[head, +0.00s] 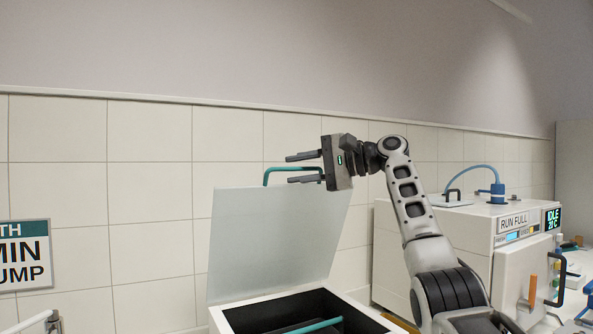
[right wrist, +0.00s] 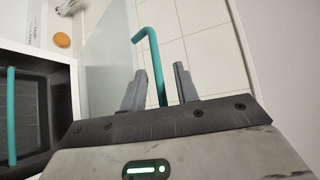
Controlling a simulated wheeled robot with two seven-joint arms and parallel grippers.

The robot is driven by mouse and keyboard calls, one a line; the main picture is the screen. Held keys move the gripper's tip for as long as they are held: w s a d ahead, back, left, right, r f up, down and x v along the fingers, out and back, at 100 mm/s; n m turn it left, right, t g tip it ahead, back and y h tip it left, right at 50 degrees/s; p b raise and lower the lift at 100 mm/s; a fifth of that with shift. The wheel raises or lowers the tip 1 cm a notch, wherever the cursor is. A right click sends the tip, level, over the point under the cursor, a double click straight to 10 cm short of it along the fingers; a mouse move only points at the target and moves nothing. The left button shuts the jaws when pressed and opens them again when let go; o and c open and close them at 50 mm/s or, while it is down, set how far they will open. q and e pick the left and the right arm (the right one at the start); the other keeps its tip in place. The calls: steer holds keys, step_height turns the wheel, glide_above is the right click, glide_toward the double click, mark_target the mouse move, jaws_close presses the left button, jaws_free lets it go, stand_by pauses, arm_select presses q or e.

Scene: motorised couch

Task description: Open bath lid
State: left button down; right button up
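The bath lid (head: 275,238) is a pale grey panel standing raised, tilted up at the back of the bath (head: 222,322). It also shows in the right wrist view (right wrist: 108,65). The teal lid handle (head: 266,177) is at the lid's top edge. My right gripper (head: 303,168) is beside the handle with its fingers apart. In the right wrist view the teal handle (right wrist: 152,52) passes between the two open fingers (right wrist: 158,90), with gaps visible on both sides. The bath is open and dark inside, with a teal bar (head: 316,326) across it. My left gripper is not in view.
A white machine (head: 475,237) with a "RUN FULL" label and a blue hose (head: 483,191) stands right of the bath. A tiled wall (head: 150,200) is close behind. A sign (head: 25,255) is at left. An orange round object (right wrist: 62,40) shows in the right wrist view.

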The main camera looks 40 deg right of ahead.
steer(key=b+v, duration=0.1)
steer(key=v, duration=1.4)
steer(key=shift+b, duration=0.35)
steer(key=shift+s+f, duration=0.1)
steer(key=shift+s, duration=0.05)
